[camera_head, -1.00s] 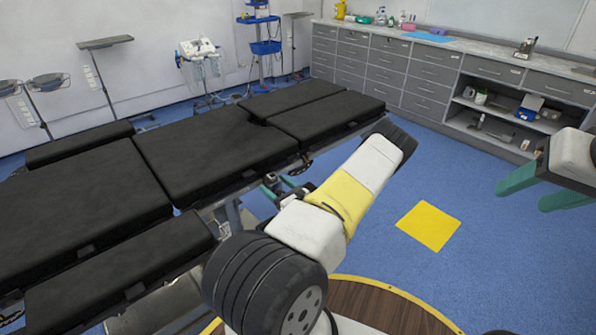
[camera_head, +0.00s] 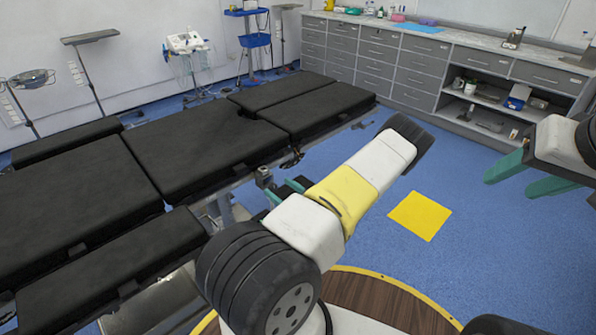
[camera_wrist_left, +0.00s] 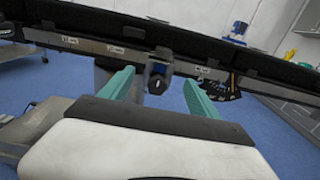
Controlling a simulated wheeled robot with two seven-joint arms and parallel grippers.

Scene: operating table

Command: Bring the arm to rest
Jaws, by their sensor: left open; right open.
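My left arm reaches in from the bottom of the head view, with a yellow band on it. Its gripper (camera_head: 285,190) is partly hidden behind the arm, beside the near edge of the black padded operating table (camera_head: 205,150). In the left wrist view the two teal fingers of my left gripper (camera_wrist_left: 157,86) are apart with nothing held between them. The underside rail of the table (camera_wrist_left: 110,48) and a dark knob (camera_wrist_left: 157,78) show beyond them. My right gripper (camera_head: 520,175) is at the right edge of the head view, open and empty, above the blue floor.
Grey drawer cabinets (camera_head: 385,62) with an open shelf (camera_head: 490,105) line the back wall. A blue trolley (camera_head: 255,42) and a white device on a stand (camera_head: 187,42) stand behind the table. A yellow floor square (camera_head: 419,216) lies on clear floor right of my left arm.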

